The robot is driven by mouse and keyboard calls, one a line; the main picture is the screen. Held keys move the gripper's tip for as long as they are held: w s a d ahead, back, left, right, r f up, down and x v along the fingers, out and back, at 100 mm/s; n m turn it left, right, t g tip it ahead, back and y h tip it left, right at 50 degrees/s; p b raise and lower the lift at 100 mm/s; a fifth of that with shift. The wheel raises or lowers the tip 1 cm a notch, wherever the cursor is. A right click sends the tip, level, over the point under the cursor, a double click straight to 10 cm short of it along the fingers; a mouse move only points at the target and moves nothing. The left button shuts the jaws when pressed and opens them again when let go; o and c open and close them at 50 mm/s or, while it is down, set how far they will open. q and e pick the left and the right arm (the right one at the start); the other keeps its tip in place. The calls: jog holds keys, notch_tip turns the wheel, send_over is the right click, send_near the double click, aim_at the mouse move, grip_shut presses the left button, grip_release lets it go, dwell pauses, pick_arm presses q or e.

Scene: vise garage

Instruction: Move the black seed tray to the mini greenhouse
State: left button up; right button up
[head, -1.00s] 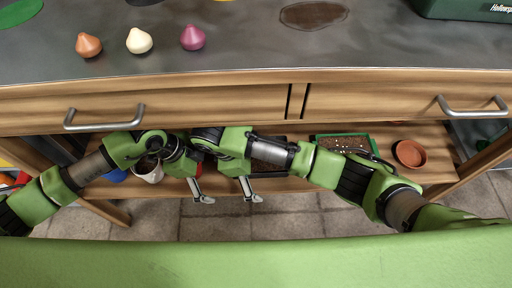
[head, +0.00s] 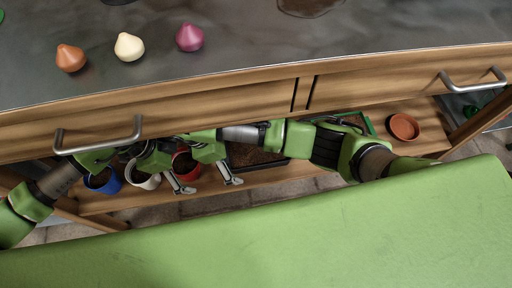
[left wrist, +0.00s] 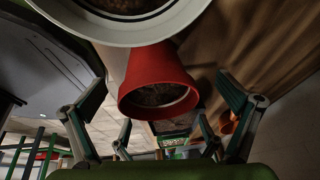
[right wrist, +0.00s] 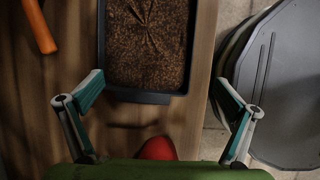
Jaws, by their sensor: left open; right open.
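The black seed tray (right wrist: 101,45), filled with brown soil, lies on the wooden lower shelf in the right wrist view. In the head view the tray (head: 263,166) is partly covered by my right arm. My right gripper (right wrist: 160,88) is open and empty, its fingers spread just short of the tray's near edge and not on it. The right gripper (head: 203,179) also shows in the head view, left of the tray. My left gripper (left wrist: 160,88) is open and empty, close to a red pot (left wrist: 158,75). Its fingers are hidden in the head view. I cannot make out the mini greenhouse.
A blue pot (head: 103,183), a white pot (head: 143,179) and a red pot stand on the shelf's left part. A green-rimmed tray (head: 369,124) and a terracotta dish (head: 404,127) lie to the right. The counter and its drawer handle (head: 97,137) overhang the shelf.

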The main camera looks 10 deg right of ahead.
aim_at(231, 151)
pick_arm(q)
jog(key=d, duration=0.3)
jog(key=w+d, duration=0.1)
jog(key=d, duration=0.2)
jog(key=w+d, duration=0.1)
jog(key=d, duration=0.2)
jog(key=shift+d, duration=0.1)
pick_arm(e)
jog(key=d, duration=0.3)
jog(key=w+d, duration=0.1)
jog(key=d, duration=0.3)
jog(key=w+d, duration=0.1)
jog(key=d, duration=0.3)
jog(key=shift+w, duration=0.1)
pick_arm(q)
jog(key=shift+w+d, duration=0.15)
jog(key=shift+d, duration=1.05)
pick_arm(e)
jog(key=shift+w+d+f, duration=0.1)
jog(key=shift+d+f, duration=0.5)
jog(key=shift+d, duration=0.05)
pick_arm(q)
jog(key=shift+w+d+f, duration=0.1)
jog(key=shift+d+f, duration=0.2)
jog(key=shift+f, duration=0.25)
pick_arm(e)
jog(key=shift+x, duration=0.85)
